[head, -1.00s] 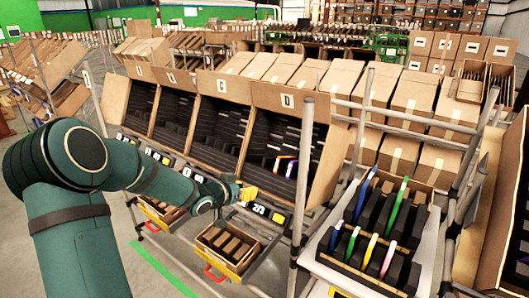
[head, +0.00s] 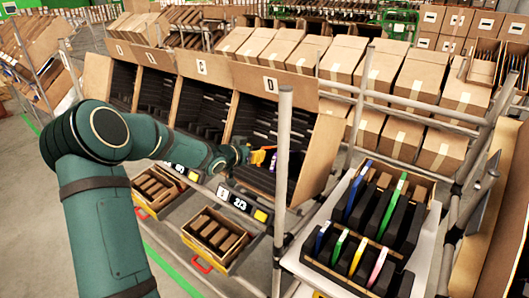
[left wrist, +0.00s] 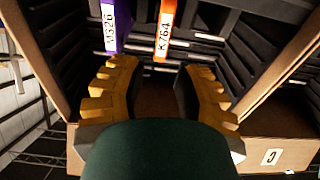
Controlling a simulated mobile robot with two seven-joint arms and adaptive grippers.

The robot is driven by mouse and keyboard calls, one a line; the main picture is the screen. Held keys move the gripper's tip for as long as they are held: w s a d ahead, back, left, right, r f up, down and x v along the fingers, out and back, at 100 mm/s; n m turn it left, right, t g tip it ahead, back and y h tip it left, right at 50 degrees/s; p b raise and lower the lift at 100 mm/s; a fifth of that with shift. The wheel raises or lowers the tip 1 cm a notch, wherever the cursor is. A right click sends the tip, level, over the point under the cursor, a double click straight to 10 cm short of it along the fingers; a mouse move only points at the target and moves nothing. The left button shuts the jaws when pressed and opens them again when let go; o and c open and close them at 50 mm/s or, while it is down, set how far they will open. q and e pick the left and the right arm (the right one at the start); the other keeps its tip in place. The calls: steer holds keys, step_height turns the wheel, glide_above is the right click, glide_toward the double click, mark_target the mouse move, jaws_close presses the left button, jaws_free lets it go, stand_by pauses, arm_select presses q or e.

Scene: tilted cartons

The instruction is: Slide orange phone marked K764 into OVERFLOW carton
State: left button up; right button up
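The orange phone marked K764 (left wrist: 164,32) stands in a dark slot in the left wrist view, its white label readable. A purple phone marked M326 (left wrist: 113,25) stands to its left. My left gripper (left wrist: 160,70) has its yellow fingers spread and empty, with the orange phone just ahead of the gap between them, apart from both fingers. In the head view my left gripper (head: 260,157) reaches into the tilted carton marked D (head: 318,160); the phones there are mostly hidden. No carton marked OVERFLOW can be read. My right gripper is not in view.
Cardboard walls flank the gripper closely. A white-edged tray (head: 300,268) of black slots with several coloured phones is at right. Small yellow bins (head: 215,242) hang below.

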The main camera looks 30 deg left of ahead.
mark_target(265, 149)
arm_select(q)
steer(key=x, duration=0.7)
steer(key=shift+w, duration=0.15)
jaws_close()
steer(key=shift+r, duration=0.15)
stand_by(0.5)
steer(key=shift+r+p+v, duration=0.15)
steer(key=shift+p+v, duration=0.45)
steer(key=shift+v, duration=0.6)
steer(key=shift+r+p+v, duration=0.2)
steer(key=shift+p+v, duration=0.35)
steer(key=shift+v, duration=0.6)
steer(key=r+p+v, duration=0.1)
steer(key=p+v, duration=0.2)
steer(key=v, duration=0.8)
steer(key=shift+w+p, duration=0.3)
steer(key=shift+p, duration=0.1)
